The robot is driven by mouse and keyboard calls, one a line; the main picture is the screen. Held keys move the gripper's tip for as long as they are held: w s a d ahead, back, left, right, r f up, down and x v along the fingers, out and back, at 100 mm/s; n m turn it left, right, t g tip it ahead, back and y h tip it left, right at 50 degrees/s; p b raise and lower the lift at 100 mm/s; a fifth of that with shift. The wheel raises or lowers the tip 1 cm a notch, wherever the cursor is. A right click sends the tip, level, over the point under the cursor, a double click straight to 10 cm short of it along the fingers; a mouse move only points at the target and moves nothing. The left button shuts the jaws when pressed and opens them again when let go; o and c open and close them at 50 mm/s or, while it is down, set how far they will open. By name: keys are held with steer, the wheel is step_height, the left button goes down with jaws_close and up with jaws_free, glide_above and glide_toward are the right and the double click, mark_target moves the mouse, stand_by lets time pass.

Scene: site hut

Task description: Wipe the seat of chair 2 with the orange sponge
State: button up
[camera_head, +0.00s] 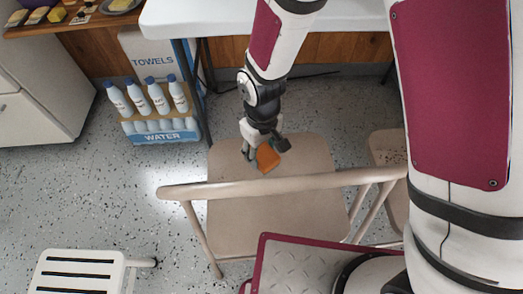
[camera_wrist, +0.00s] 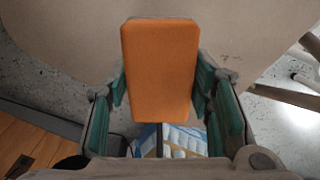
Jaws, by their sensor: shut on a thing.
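The orange sponge (camera_head: 268,158) is in my gripper (camera_head: 265,147), over the far part of a beige chair seat (camera_head: 300,160). In the wrist view the sponge (camera_wrist: 160,72) sits between the two green-padded fingers of my gripper (camera_wrist: 162,88), with the tan seat (camera_wrist: 255,40) behind it. A few small dark marks (camera_wrist: 231,57) show on the seat there. I cannot tell whether the sponge touches the seat. No number shows on the chair, so I cannot tell if it is chair 2. The chair's backrest rail (camera_head: 280,184) crosses nearer to me.
A white table (camera_head: 200,18) stands beyond the chair. A water bottle crate (camera_head: 160,130) is to its left. Another chair (camera_head: 388,150) stands close on the right. A white slatted stool (camera_head: 80,270) is at lower left. Speckled floor (camera_head: 120,200) is clear between.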

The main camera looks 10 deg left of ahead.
mark_target(262, 151)
steer(key=shift+r, duration=0.55)
steer(key=shift+r+p, duration=0.1)
steer(key=shift+p, duration=0.2)
steer(key=shift+r+p, duration=1.1)
steer(key=shift+r, duration=0.35)
